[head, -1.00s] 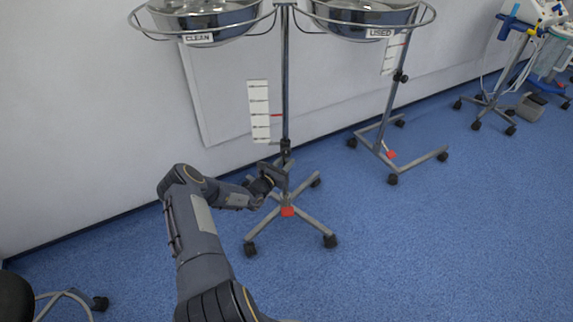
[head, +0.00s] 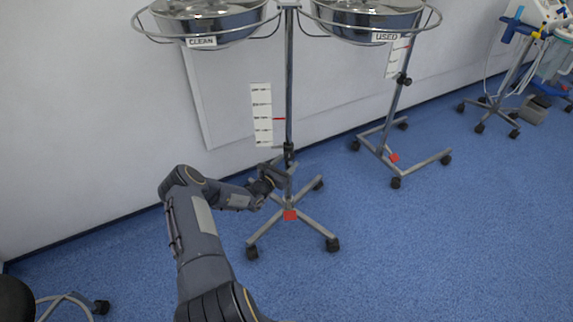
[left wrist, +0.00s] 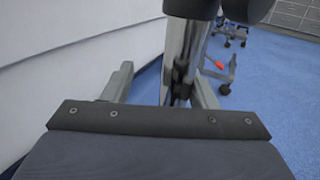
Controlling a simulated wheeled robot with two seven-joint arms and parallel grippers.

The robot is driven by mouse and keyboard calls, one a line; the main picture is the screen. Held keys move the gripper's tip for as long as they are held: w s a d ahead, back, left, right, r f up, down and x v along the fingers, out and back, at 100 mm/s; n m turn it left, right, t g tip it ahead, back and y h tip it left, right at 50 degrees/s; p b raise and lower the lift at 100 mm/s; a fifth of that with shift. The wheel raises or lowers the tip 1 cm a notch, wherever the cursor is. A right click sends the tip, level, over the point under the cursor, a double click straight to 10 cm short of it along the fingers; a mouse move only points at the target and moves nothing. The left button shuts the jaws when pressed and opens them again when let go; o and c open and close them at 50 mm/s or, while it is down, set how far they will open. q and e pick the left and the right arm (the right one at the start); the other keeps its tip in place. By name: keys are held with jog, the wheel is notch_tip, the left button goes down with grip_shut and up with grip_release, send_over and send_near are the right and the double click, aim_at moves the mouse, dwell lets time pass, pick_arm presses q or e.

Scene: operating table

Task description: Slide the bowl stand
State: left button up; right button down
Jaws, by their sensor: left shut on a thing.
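The bowl stand (head: 289,70) is a thin grey upright pole on a wheeled star base, with a red square at its hub. It carries two steel bowls in wire rings, labelled CLEAN (head: 207,18) and USED (head: 366,18); their tops are cut off. My left gripper (head: 284,174) is shut on the pole low down, below a dark collar and above the base; the arm partly hides the left legs. In the left wrist view the pole (left wrist: 187,40) rises just beyond the gripper body. My right gripper is not in view.
A white scale (head: 261,115) with a red mark shows beside the pole. The white wall (head: 90,110) runs close behind the stand. A second wheeled stand (head: 399,110) is to the right, with equipment stands (head: 500,95) beyond. Blue floor (head: 430,250) is clear at front right.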

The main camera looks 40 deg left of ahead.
pick_arm(q)
jog(key=shift+a+r, duration=0.15)
jog(key=s+p, duration=0.3)
jog(key=s, duration=0.5)
jog(key=shift+d, duration=0.4)
dwell(0.3)
